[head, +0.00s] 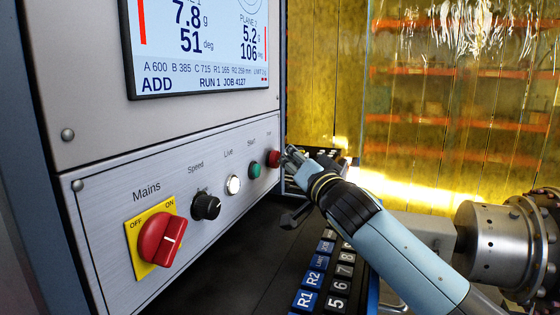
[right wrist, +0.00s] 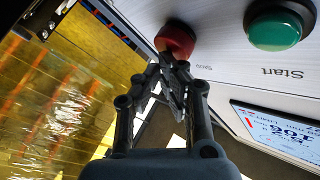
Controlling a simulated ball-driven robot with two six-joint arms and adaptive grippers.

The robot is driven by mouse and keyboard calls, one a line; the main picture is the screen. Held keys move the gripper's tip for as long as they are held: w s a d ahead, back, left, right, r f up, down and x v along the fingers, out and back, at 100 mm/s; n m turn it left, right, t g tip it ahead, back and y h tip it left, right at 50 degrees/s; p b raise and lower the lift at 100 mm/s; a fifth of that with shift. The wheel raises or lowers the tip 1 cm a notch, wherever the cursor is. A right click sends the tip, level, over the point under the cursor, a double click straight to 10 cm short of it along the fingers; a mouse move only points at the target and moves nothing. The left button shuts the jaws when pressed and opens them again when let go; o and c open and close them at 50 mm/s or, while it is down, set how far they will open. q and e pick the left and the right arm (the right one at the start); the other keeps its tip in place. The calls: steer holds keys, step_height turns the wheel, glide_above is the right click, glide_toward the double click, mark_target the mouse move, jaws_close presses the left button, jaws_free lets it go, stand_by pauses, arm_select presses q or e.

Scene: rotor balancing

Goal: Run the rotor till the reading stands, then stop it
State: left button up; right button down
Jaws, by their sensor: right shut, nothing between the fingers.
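My right gripper (head: 291,154) is shut and empty, its fingertips close in front of the red stop button (head: 273,158). In the right wrist view the fingertips (right wrist: 170,62) overlap the edge of the red button (right wrist: 176,39); I cannot tell whether they touch it. The green Start button (head: 254,170) is left of it and also shows in the right wrist view (right wrist: 275,29). The screen (head: 195,45) reads 7.8 g at 51 deg and 5.2 g at 106 deg, with "ADD" and "RUN 1 JOB 4127".
The panel also carries a red Mains switch (head: 159,241) on a yellow plate, a black Speed knob (head: 206,207) and a bright white Live lamp (head: 233,185). A keypad (head: 325,265) lies below my right arm. A yellow transparent curtain (head: 450,130) hangs behind, with shelves beyond.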

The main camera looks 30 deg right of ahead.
stand_by(0.4)
steer(key=shift+s+d+b, duration=0.5)
steer(key=shift+s+d, duration=0.05)
steer(key=shift+s, duration=0.05)
steer(key=s+d+b, duration=0.3)
steer(key=b, duration=0.1)
steer(key=shift+s+d, duration=0.1)
steer(key=shift+s, duration=0.3)
stand_by(0.5)
